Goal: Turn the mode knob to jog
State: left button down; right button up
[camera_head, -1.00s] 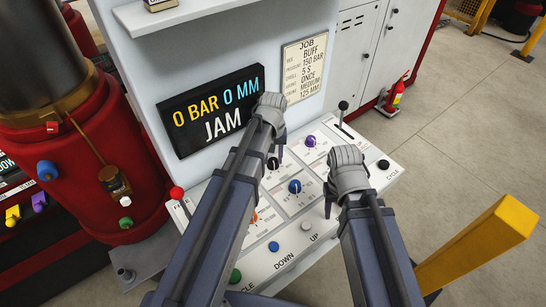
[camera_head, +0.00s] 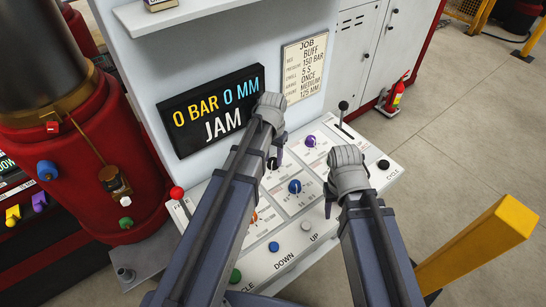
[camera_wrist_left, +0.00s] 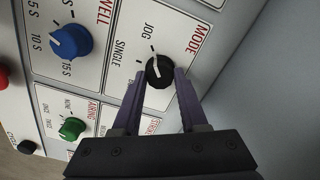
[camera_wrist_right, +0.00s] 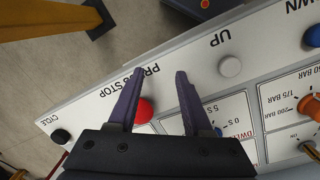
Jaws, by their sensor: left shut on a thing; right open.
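The black mode knob (camera_wrist_left: 159,71) sits on the white panel in the left wrist view, between the fingers of my left gripper (camera_wrist_left: 162,78), which is shut on it. The printed labels JOG (camera_wrist_left: 148,40) and SINGLE (camera_wrist_left: 119,52) are beside it; a third label is mostly hidden by a finger. A small pale mark on the knob's edge faces roughly the JOG side, but I cannot tell its exact setting. My left gripper (camera_head: 276,150) also shows in the head view, hiding the knob. My right gripper (camera_wrist_right: 161,74) is open and empty above the panel's front edge.
The display (camera_head: 212,112) reads 0 BAR, 0 MM, JAM. A job card (camera_head: 304,68) hangs beside it. Close to the grippers are a blue dwell knob (camera_wrist_left: 71,43), a green airing knob (camera_wrist_left: 72,128), a red button (camera_wrist_right: 143,111) and a white UP button (camera_wrist_right: 230,66). A yellow post (camera_head: 480,245) stands at right.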

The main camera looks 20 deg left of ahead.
aim_at(273, 160)
pick_arm(q)
jog(key=shift+c, duration=2.2)
grip_release()
jog(key=shift+r, duration=0.1)
notch_tip(273, 160, up, 8)
jog(key=p, duration=0.8)
pick_arm(e)
notch_tip(273, 160, up, 8)
pick_arm(q)
jog(key=shift+f, duration=0.25)
pick_arm(e)
jog(key=shift+f, duration=0.15)
